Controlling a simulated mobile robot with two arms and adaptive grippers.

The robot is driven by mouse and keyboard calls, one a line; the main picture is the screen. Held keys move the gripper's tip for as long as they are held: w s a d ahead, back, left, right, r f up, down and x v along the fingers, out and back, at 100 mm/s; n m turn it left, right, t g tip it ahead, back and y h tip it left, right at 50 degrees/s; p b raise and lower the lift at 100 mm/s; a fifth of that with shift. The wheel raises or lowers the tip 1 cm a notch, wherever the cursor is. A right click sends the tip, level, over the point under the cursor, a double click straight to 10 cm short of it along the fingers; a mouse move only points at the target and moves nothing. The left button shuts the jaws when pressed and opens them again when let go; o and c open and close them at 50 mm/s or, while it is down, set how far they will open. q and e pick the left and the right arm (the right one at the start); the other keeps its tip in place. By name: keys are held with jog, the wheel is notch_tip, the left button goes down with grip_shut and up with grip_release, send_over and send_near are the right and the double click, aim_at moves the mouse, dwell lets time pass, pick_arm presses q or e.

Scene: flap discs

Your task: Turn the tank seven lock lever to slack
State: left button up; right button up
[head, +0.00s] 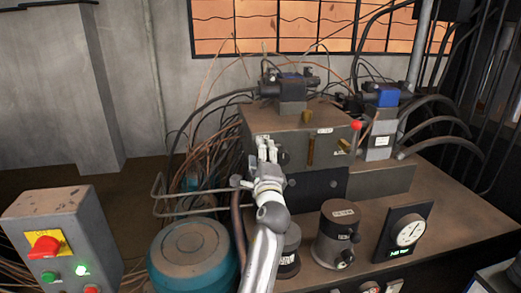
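A grey valve block (262,128) stands on the brown bench in the head view. An upright brass-coloured lever (310,151) is on its front, with a red ball knob (357,125) at its right end. The small labels are too small to read, so I cannot tell which part is the tank seven lock lever. One silver arm, which I take to be my left, rises from the bottom middle. Its gripper (268,150) is in front of the block's left part, left of the brass lever. Whether its fingers touch anything is unclear. My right gripper is out of view.
A control box (62,235) with a red switch stands at lower left, beside a teal drum (194,258). Dark cylinders (336,238) and a gauge (408,233) stand on the bench at right. Hoses and loose wires crowd the block.

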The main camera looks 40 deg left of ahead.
pick_arm(q)
jog(key=v, duration=0.4)
jog(key=shift+s+d, duration=0.2)
jog(key=shift+f, duration=0.15)
